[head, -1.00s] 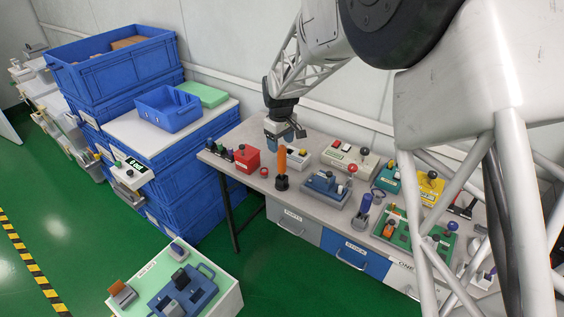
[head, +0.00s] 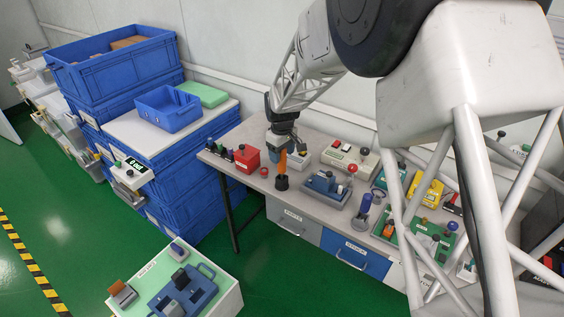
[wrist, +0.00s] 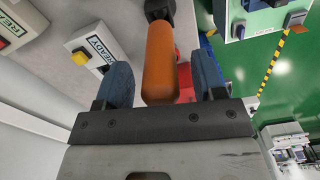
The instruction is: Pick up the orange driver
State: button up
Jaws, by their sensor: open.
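The orange driver (head: 283,162) stands upright in a dark round holder (head: 282,183) near the front edge of the grey bench. In the wrist view, the driver's orange handle (wrist: 160,65) lies between the two blue finger pads of my gripper (wrist: 163,80), with a visible gap on each side. In the head view, my gripper (head: 281,150) is at the upper part of the handle and partly hides it. My gripper is open and holds nothing.
A red box (head: 246,158) stands left of the driver and a blue-grey device (head: 325,188) right of it. A white READY box (wrist: 95,52) is close by in the wrist view. Several testers fill the bench's right side. Blue crates (head: 120,70) are stacked to the left.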

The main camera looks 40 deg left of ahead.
grip_shut()
dwell(0.4)
jog(key=shift+r, duration=5.05)
